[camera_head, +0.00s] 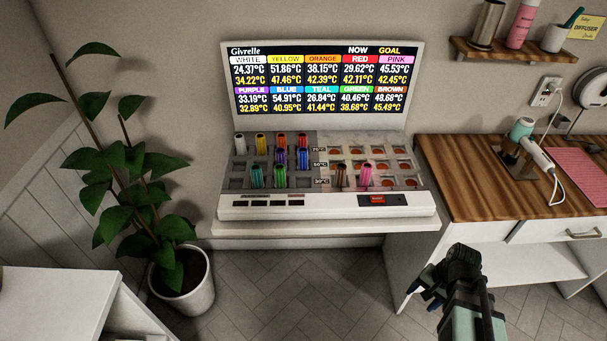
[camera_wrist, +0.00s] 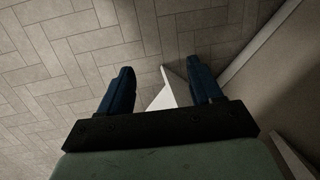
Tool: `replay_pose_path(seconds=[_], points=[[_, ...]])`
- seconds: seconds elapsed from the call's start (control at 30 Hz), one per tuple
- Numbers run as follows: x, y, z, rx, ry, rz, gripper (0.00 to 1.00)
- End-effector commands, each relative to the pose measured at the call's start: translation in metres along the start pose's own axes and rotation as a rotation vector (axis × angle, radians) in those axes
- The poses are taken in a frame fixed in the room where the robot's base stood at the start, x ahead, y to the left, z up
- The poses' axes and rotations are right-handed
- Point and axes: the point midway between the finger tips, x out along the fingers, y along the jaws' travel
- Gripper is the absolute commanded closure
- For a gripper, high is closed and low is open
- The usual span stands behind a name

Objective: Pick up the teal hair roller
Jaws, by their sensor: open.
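The teal hair roller (camera_head: 256,176) stands upright in the front row of the roller heater (camera_head: 325,207), at its left part. No roller shows in the wrist view.
A display (camera_head: 320,85) of roller temperatures rises behind the heater. Other rollers stand around the teal one. A potted plant (camera_head: 182,275) is at left. A wooden-topped desk (camera_head: 465,190) with a hair dryer (camera_head: 540,155) is at right. The floor (camera_head: 300,290) in front is clear.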

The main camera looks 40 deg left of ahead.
Motion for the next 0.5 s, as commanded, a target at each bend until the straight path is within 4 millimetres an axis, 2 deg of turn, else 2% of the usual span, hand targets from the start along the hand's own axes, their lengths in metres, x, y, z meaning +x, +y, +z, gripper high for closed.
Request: replay_pose_path(seconds=[0.03, 0.2, 0.5], points=[[-0.013, -0.015, -0.003, -0.010, 0.015, -0.012, 0.36], [-0.052, -0.058, -0.006, -0.032, 0.056, -0.053, 0.36], [-0.123, -0.136, 0.004, -0.087, 0.116, -0.130, 0.36]])
